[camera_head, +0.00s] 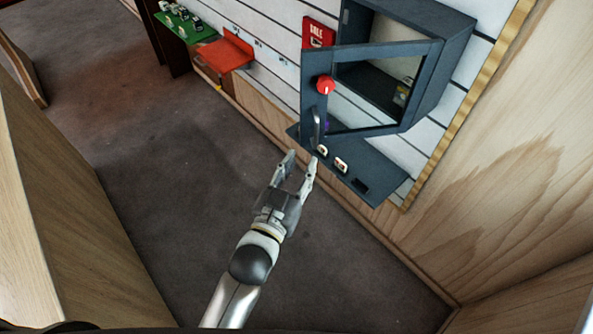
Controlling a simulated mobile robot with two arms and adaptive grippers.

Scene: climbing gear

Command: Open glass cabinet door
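The dark grey glass cabinet (455,40) is mounted on the slatted wall at the upper right. Its glass door (405,130) stands open, swung out to the left from the cabinet body. A red round knob (325,85) and a dark bar handle (317,130) are on the door's left frame. My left gripper (302,160) is open and empty, with its fingertips just below and left of the handle. I cannot tell whether they touch it. A small item (402,92) shows inside the cabinet. My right gripper is out of view.
A dark shelf (375,180) with small white items juts out below the door. A red sale sign (318,33), a red shelf (226,54) and a green tray (185,27) are along the wall. Wooden panels stand at left and right. The carpeted floor (180,150) is clear.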

